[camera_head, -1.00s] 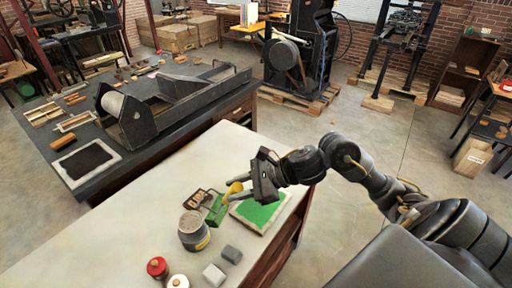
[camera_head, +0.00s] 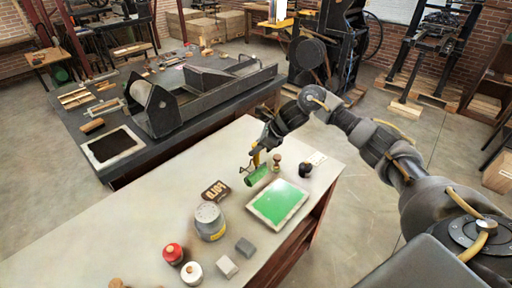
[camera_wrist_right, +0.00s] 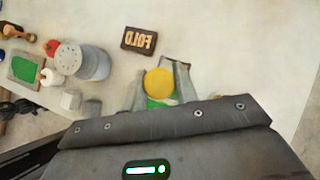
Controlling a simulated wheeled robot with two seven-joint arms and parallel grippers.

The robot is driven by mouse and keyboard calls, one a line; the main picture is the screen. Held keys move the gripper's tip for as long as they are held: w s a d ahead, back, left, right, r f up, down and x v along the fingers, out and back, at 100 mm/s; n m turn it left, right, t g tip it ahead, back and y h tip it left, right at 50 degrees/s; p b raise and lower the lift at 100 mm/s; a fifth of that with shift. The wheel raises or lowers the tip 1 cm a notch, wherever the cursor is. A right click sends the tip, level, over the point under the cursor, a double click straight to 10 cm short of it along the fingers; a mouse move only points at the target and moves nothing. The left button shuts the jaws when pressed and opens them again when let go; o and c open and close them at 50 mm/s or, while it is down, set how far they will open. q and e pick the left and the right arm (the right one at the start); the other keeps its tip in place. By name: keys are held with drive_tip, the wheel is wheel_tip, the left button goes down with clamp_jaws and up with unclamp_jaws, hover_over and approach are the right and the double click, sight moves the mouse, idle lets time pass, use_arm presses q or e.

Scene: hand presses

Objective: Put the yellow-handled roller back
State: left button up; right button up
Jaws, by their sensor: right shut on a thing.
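My right gripper (camera_head: 262,150) is shut on the yellow handle (camera_head: 256,158) of the roller, at the far side of the pale table. The roller's green drum (camera_head: 257,176) hangs below the gripper, close to the tabletop; I cannot tell if it touches. In the right wrist view the round yellow handle end (camera_wrist_right: 160,84) sits between the two grey fingers, with a bit of green below it. The framed green slab (camera_head: 277,203) lies nearer and to the right of the roller. My left gripper is not in view.
A dark FOLD block (camera_head: 216,190), a grey can (camera_head: 209,221), a red-capped bottle (camera_head: 172,253), a white-capped bottle (camera_head: 191,272) and grey blocks (camera_head: 245,247) stand nearby. A wooden-handled stamp (camera_head: 276,162) and a dark knob (camera_head: 305,170) stand right of the roller.

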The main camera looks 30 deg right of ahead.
sight(256, 157)
drive_tip(key=shift+f, duration=0.15)
drive_tip(key=shift+w+f+b, duration=0.1)
drive_tip(key=shift+f+b, duration=1.25)
drive_tip(key=shift+f, duration=1.3)
drive_tip(key=o, duration=1.7)
drive_tip(key=shift+r+p, duration=1.85)
drive_tip(key=shift+r, duration=2.2)
